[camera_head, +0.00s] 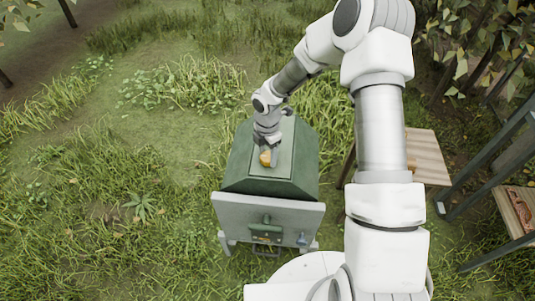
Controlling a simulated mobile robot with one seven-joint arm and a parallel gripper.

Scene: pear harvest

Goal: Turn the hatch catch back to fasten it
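A green box (240,170) stands on the grass at the centre, with a lighter raised panel, apparently the hatch (286,158), on its sloped top. A small orange-yellow piece (265,158) shows on this panel, right at the tip of my gripper (267,148); it may be the hatch catch, but it is too small to be sure. My gripper points down at it. The fingers are small and partly hidden, so I cannot tell whether they are closed on the piece or only beside it.
A grey front board (236,208) on the box carries a green fitting (266,230) and a small blue part (302,239). A wooden table (428,160) stands to the right, partly behind my arm. Dark metal legs (485,170) stand at far right. Grass at left is open.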

